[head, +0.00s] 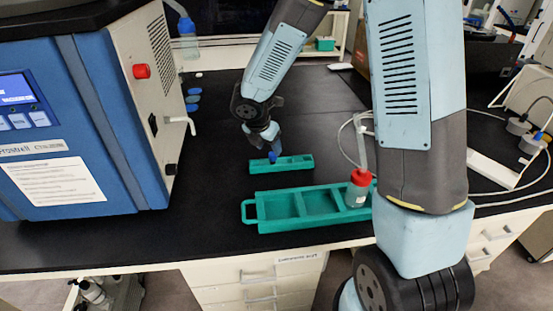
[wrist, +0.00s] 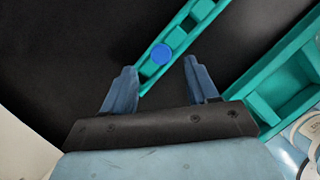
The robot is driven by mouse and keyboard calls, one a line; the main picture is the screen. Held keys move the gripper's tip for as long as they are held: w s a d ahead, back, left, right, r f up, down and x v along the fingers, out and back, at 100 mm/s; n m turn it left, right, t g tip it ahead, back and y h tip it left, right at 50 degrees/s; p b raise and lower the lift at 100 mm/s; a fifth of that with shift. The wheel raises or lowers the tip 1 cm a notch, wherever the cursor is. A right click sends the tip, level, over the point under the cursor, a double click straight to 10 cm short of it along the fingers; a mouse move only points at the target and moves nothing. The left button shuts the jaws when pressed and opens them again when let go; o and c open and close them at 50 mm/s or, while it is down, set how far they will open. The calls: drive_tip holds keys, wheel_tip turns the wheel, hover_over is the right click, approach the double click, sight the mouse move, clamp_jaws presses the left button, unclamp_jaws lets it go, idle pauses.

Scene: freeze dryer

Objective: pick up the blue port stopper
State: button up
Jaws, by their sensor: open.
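The blue port stopper (wrist: 162,54) shows as a round blue top in the small green rack (wrist: 206,12) in the wrist view. In the head view the stopper (head: 272,157) is a small blue piece at the left part of that rack (head: 296,162). My gripper (wrist: 160,80) is open and empty, with one finger on each side of the rack in the wrist picture. The stopper lies ahead of the gap between the fingertips. In the head view my gripper (head: 268,147) points down just above the stopper. I cannot tell the exact height between them.
A larger green tray (head: 325,210) with compartments lies nearer the bench edge. A red-capped bottle (head: 358,188) stands at its right end. The blue and white freeze dryer (head: 108,165) stands at left. Blue caps (head: 193,98) lie beside it. The black bench (head: 215,200) between is clear.

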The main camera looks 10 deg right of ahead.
sight(272, 154)
drive_tip(key=shift+x, duration=2.55)
drive_tip(key=shift+s+d, duration=0.1)
clamp_jaws()
